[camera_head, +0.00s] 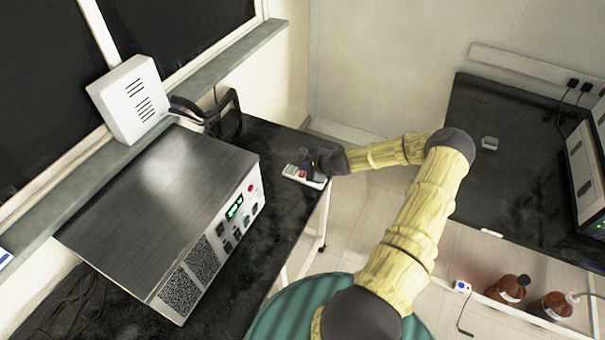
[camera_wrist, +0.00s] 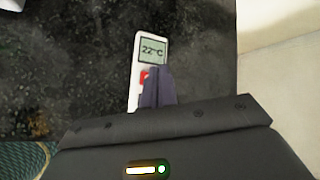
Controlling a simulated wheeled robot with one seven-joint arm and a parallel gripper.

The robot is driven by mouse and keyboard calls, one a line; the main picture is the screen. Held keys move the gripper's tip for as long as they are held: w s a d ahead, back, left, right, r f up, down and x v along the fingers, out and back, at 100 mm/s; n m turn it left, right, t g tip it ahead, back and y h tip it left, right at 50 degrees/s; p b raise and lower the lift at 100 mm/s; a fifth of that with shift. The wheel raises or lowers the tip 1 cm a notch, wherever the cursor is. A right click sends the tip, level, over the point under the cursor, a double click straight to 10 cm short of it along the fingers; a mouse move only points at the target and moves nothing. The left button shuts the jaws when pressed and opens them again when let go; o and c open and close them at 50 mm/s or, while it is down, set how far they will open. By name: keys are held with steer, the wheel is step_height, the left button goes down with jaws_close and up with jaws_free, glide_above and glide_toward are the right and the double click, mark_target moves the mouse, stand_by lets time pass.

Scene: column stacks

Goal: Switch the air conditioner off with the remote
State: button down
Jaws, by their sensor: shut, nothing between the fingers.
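The remote (camera_head: 293,172) is white and lies on the black bench top near its right edge. In the wrist view the remote (camera_wrist: 150,48) shows a lit screen reading 22°C and a red button just below the screen. My gripper (camera_wrist: 158,72) is shut and empty, with its fingertips over the remote at the red button, partly covering it. I cannot tell whether the fingertips touch the button. The lower part of the remote is hidden behind my fingers. I cannot identify the air conditioner with certainty in either view.
A large metal instrument (camera_head: 160,205) with a green display stands on the bench, left of the remote. A white vented box (camera_head: 130,100) and a black handle-like frame (camera_head: 225,112) are behind it. A second black bench (camera_head: 490,185) stands at right, with brown bottles (camera_head: 508,289) below.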

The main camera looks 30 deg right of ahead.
steer(key=shift+f, duration=0.1)
stand_by(0.3)
steer(key=shift+f+b, duration=0.3)
steer(key=shift+b, duration=0.05)
steer(key=shift+f+b, duration=0.3)
steer(key=shift+f, duration=0.05)
stand_by(0.6)
steer(key=shift+r, duration=0.1)
steer(key=shift+r+p, duration=0.5)
steer(key=shift+r, duration=0.2)
steer(key=shift+r+p, duration=1.7)
steer(key=shift+r, duration=0.85)
